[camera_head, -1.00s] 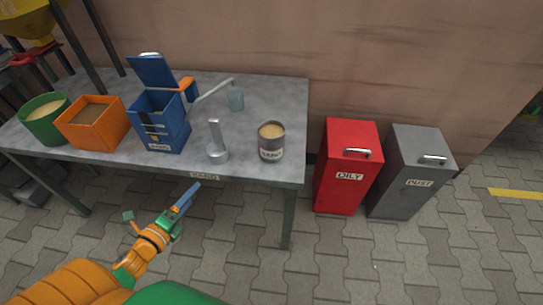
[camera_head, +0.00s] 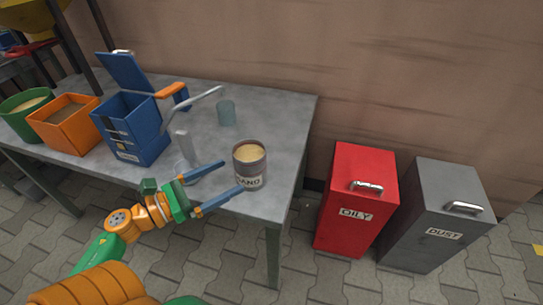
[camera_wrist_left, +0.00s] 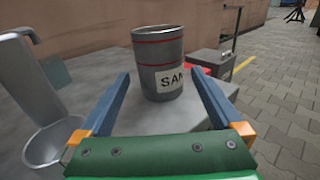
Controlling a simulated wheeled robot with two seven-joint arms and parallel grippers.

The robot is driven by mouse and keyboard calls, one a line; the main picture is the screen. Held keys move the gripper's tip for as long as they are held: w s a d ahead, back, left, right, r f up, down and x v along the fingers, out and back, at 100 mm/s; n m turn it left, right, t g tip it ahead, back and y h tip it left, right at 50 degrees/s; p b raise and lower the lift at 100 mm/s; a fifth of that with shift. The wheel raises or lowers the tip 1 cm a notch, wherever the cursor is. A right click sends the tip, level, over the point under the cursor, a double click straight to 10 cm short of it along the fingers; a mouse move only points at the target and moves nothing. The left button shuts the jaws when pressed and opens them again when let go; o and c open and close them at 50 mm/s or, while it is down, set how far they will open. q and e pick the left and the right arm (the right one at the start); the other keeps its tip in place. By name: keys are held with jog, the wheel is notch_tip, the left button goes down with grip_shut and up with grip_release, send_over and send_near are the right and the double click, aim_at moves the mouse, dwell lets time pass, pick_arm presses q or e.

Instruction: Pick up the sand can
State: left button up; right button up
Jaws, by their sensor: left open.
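In the left wrist view the can (camera_wrist_left: 158,62) has red bands and stands ahead, between the lines of the two fingers. My left gripper (camera_head: 232,180) is open, with blue fingers pointing at the can. In the left wrist view my left gripper (camera_wrist_left: 165,90) shows nothing between its fingertips except the can just beyond. My right gripper is not in view.
A metal scoop-like piece (camera_head: 186,150) stands left of the can, close to my left gripper. A blue box (camera_head: 130,125), orange bin (camera_head: 65,125), green bucket (camera_head: 22,112) and glass (camera_head: 226,113) share the table (camera_head: 285,125). Red (camera_head: 355,205) and grey bins (camera_head: 435,220) stand right.

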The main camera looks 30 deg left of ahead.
aim_at(244, 153)
pick_arm(q)
jog(key=x, duration=1.1)
jog(key=shift+f, duration=0.25)
jog(key=shift+c, duration=1.3)
jog(key=c, duration=0.9)
jog(key=shift+o, duration=0.2)
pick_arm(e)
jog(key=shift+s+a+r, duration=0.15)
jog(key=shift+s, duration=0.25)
